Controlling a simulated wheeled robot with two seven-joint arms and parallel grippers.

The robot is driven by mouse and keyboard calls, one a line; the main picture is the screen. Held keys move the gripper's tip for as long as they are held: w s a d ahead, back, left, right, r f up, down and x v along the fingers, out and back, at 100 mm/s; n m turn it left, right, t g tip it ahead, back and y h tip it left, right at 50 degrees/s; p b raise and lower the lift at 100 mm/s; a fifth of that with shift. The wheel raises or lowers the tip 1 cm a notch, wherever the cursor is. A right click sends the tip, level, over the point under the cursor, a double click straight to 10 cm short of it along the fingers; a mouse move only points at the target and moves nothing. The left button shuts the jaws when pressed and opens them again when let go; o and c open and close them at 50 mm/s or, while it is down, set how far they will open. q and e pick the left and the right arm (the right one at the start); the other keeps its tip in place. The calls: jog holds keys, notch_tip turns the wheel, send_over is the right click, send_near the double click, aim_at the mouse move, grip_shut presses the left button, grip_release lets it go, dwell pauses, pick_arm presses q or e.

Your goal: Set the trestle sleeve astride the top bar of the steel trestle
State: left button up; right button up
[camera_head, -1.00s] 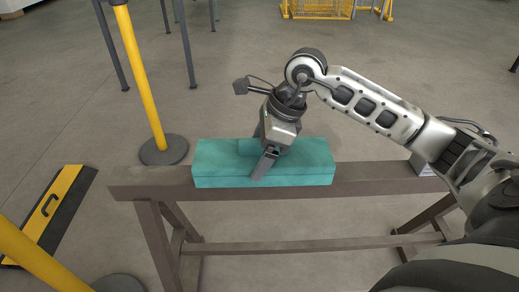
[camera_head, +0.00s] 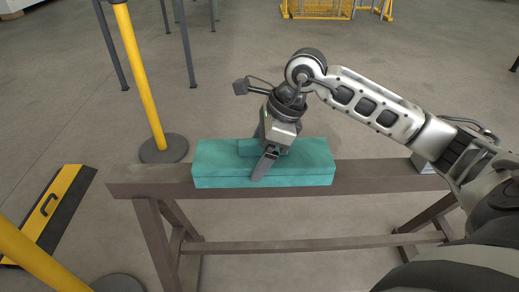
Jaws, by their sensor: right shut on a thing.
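The trestle sleeve (camera_head: 225,165) is a long teal block with a smaller raised block on top. It sits over the top bar (camera_head: 385,178) of the brown steel trestle, left of the bar's middle, its length along the bar. Its front face hangs over the front of the bar; its far side and underside are hidden. My right gripper (camera_head: 266,163) is shut on the raised part of the sleeve, one finger in front of it; the other finger is mostly hidden. My left gripper is not in view.
A yellow post (camera_head: 140,75) on a round dark base stands behind the bar's left end; another yellow post (camera_head: 35,260) is at lower left. A yellow and black ramp (camera_head: 50,212) lies on the floor at left.

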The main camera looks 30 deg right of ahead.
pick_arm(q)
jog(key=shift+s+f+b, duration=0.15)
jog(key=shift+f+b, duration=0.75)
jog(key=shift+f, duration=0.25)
pick_arm(e)
jog(key=shift+s+f, duration=0.1)
jog(key=shift+f, duration=0.9)
pick_arm(q)
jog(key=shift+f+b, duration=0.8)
jog(key=shift+b, duration=0.05)
pick_arm(e)
jog(key=shift+f, duration=0.95)
jog(key=o, duration=0.8)
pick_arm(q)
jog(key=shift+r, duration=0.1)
pick_arm(e)
jog(key=shift+o, duration=0.2)
jog(key=shift+d+r+p, duration=0.2)
jog(key=shift+r+p, duration=0.1)
jog(key=shift+r, duration=0.1)
pick_arm(q)
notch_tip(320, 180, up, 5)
jog(key=p, duration=0.3)
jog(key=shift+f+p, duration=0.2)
jog(key=shift+p, duration=0.15)
pick_arm(e)
jog(key=v, duration=1.5)
jog(key=shift+s+r, duration=0.15)
jog(key=shift+r, duration=0.15)
